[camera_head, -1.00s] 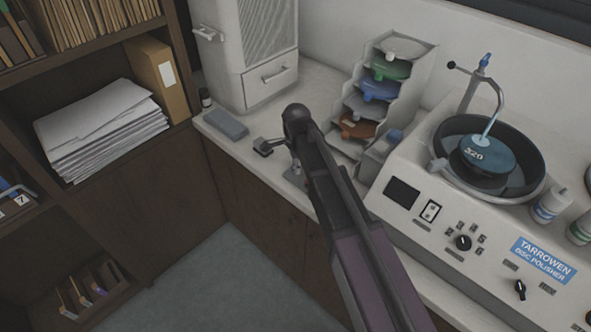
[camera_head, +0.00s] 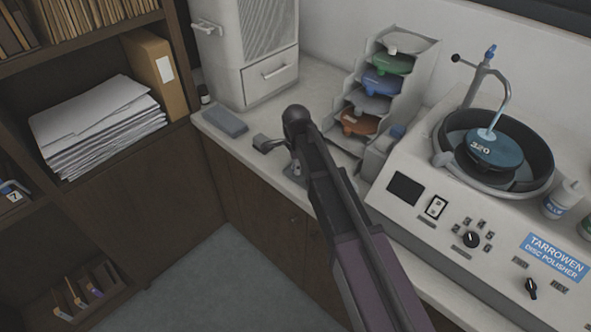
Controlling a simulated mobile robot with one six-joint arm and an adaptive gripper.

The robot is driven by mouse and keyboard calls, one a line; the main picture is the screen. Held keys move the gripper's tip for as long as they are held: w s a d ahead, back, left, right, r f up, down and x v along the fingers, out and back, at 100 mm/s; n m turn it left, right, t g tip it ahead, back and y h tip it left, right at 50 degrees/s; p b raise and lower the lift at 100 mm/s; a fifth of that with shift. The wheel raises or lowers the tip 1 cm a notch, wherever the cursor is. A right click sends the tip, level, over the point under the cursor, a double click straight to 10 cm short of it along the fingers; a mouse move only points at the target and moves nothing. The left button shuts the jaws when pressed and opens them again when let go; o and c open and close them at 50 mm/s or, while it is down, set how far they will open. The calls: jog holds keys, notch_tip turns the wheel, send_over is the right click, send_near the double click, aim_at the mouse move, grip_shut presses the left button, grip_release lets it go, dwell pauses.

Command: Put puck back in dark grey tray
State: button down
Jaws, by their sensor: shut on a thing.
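My arm (camera_head: 345,215) reaches up from the lower right over the counter, and its dark rounded joint (camera_head: 296,120) is above the counter's middle. I cannot make out my gripper's jaws; the arm hides what is behind it. A small dark grey block (camera_head: 267,144) on a short bar shows just left of the joint, and I cannot tell what it belongs to. A flat blue-grey, tray-like piece (camera_head: 225,122) lies on the counter left of the arm. I cannot pick out a puck, and I cannot tell whether this piece is the dark grey tray.
A disc polisher (camera_head: 405,210) with a round bowl stands at right. A stepped rack (camera_head: 418,62) with coloured discs is behind the arm. A tall white cabinet (camera_head: 270,78) stands at the back left of the counter. A wooden shelf (camera_head: 150,185) with papers is at left.

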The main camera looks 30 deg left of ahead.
jog(key=shift+f, duration=0.15)
jog(key=shift+f, duration=0.1)
jog(key=shift+c, duration=1.8)
grip_release()
notch_tip(320, 180, up, 12)
jog(key=p, duration=1.2)
